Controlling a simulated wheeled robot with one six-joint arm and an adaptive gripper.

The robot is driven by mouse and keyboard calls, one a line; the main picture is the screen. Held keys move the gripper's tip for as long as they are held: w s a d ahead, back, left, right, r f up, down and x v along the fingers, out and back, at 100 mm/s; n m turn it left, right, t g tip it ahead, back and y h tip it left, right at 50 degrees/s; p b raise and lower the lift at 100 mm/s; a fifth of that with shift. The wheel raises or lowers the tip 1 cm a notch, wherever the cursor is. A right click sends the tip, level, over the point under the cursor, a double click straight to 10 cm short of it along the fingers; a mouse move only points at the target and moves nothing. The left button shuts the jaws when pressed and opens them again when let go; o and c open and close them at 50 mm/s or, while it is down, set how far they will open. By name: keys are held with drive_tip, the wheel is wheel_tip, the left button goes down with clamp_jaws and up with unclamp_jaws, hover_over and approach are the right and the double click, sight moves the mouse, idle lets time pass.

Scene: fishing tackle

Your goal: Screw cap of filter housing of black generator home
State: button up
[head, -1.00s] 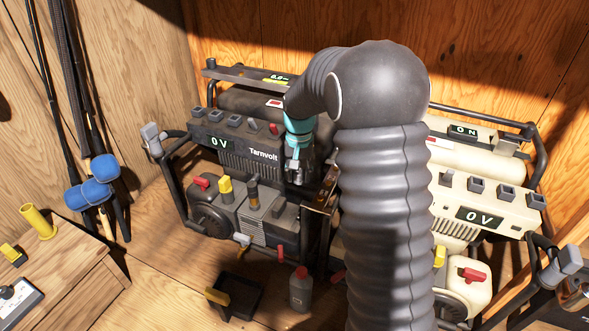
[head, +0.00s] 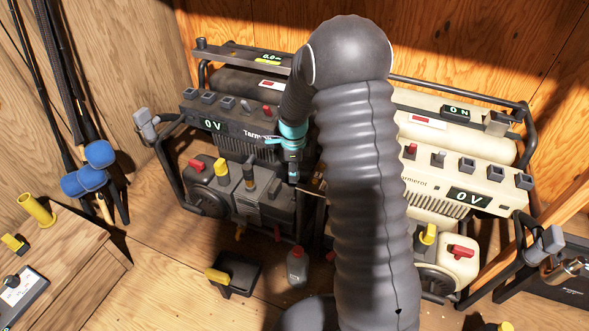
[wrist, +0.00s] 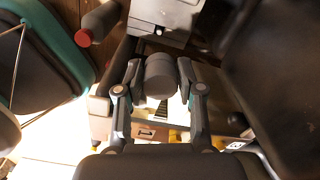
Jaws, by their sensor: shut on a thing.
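In the wrist view my gripper (wrist: 160,88) is shut on a dark grey cylinder (wrist: 160,70), which looks like the cap. The cylinder sits between both fingers. I cannot make out the mouth of the filter housing, nor whether the cap touches anything. My arm hides part of the space between the generators.
A cream generator (head: 455,190) stands close by on the right. A red-capped grey bottle (head: 297,267) and a black tray (head: 240,272) are on the floor in front. A wooden cabinet (head: 85,265) and fishing rods (head: 75,90) are at the left. Open floor lies between.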

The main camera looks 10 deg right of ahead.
drive_tip(key=shift+f+m, duration=0.15)
drive_tip(key=shift+m, duration=0.15)
idle(0.4)
drive_tip(key=b, duration=0.4)
hover_over(293, 197)
drive_tip(key=shift+s+f, duration=0.1)
drive_tip(key=shift+f, duration=2.8)
drive_tip(key=shift+f+b, duration=1.6)
drive_tip(key=shift+f, duration=0.75)
drive_tip(key=o, duration=1)
drive_tip(key=shift+r, duration=0.1)
wheel_tip(293, 197, up, 12)
drive_tip(key=shift+d+n, duration=0.1)
drive_tip(key=shift+n, duration=0.3)
